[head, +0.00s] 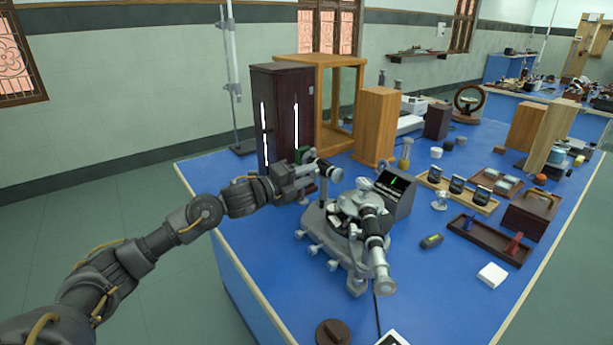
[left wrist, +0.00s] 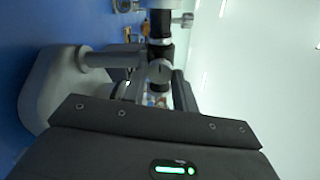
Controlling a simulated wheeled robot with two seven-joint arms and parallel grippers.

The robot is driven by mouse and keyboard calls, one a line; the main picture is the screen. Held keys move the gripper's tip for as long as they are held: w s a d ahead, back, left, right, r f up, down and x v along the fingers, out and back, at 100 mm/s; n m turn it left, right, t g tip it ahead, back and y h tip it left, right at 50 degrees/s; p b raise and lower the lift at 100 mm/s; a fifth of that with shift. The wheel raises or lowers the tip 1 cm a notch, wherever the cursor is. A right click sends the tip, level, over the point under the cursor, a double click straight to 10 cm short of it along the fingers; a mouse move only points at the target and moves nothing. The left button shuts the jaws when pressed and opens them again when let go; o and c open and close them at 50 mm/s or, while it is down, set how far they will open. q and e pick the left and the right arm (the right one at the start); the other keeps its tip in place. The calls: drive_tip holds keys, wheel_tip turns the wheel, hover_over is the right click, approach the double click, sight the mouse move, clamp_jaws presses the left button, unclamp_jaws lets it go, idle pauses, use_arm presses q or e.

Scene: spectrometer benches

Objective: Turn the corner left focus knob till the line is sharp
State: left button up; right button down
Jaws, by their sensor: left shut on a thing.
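The grey spectrometer (head: 318,222) stands on the blue bench top. Its left tube ends in a silver part (head: 335,174) beside my left gripper (head: 312,173). In the left wrist view my left gripper (left wrist: 155,98) is shut on a dark round focus knob (left wrist: 160,72) below the black tube (left wrist: 160,22). The knob is mostly hidden by the fingers in the head view. A second tube (head: 375,242) points toward the front of the bench. A small dark screen (head: 394,183) behind the spectrometer shows a short green line, too small to judge its sharpness. My right gripper is out of view.
A dark tall cabinet (head: 282,115) with bright vertical strips stands close behind the gripper. A wooden block (head: 376,125) stands behind the spectrometer. Racks, a brown tray (head: 485,241) and a white box (head: 492,274) lie to the right.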

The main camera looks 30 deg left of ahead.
use_arm(q)
drive_tip(key=o, duration=1)
drive_tip(key=shift+s+a, duration=0.1)
drive_tip(key=shift+s, duration=0.1)
drive_tip(key=b+v, duration=0.1)
drive_tip(key=v, duration=0.9)
drive_tip(key=shift+s+a+f+b, duration=0.1)
drive_tip(key=shift+s+b, duration=0.1)
drive_tip(key=shift+b, duration=0.2)
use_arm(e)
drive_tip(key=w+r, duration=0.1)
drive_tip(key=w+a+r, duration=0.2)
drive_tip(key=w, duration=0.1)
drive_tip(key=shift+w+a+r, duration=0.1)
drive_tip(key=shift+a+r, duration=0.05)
